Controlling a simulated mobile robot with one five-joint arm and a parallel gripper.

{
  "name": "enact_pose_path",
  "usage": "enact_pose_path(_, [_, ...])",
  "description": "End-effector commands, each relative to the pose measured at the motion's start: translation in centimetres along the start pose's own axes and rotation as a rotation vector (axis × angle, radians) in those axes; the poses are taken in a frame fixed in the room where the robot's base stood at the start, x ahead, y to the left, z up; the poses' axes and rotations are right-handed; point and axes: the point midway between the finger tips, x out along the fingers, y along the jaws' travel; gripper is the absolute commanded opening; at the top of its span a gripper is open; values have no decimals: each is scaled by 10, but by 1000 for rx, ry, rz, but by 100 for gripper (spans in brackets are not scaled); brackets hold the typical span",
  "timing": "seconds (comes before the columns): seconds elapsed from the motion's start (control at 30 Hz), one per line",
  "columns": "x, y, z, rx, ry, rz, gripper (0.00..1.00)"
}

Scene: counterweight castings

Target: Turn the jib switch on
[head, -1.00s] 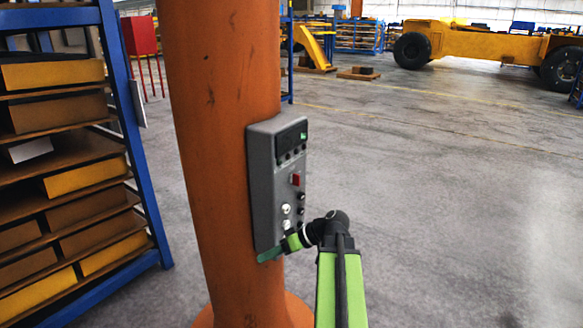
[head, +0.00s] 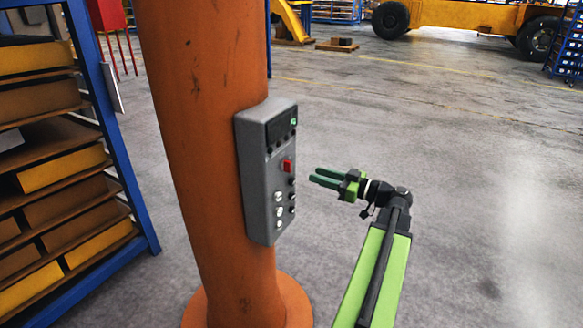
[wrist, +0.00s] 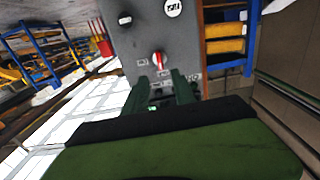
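A grey control box (head: 267,170) is mounted on an orange column. A red switch (head: 287,166) sits midway up its front face, above several pale and dark knobs. In the wrist view a red-and-white switch (wrist: 158,61) shows on the grey panel (wrist: 145,35), just beyond the fingertips; its small labels are unreadable. I cannot tell from the pictures which control is the jib switch. My gripper (head: 316,176) is to the right of the box, pointing left at about the red switch's height, apart from it. Its two green fingers are parted and empty, also in the wrist view (wrist: 160,84).
The orange column (head: 205,130) stands on a round base. A blue rack (head: 110,130) with yellow and brown bins is close on the left. Grey floor (head: 480,200) is open on the right. A yellow vehicle (head: 465,14) stands far back.

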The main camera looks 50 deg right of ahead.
Motion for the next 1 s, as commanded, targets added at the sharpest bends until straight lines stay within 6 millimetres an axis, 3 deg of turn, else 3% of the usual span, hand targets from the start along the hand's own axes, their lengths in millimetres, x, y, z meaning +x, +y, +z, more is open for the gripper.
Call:
enact_pose_path(0.2, [56, 0, 0, 1, -1, -4, 32])
enact_pose_path(0.4, [92, 0, 0, 1, -1, -3, 32])
enact_pose_path(0.57, [103, 0, 0, 1, -1, -1, 32])
enact_pose_path(0.83, [104, -1, 0, 1, -1, -1, 30])
enact_pose_path(1.0, [104, -1, 0, 1, -1, -2, 8])
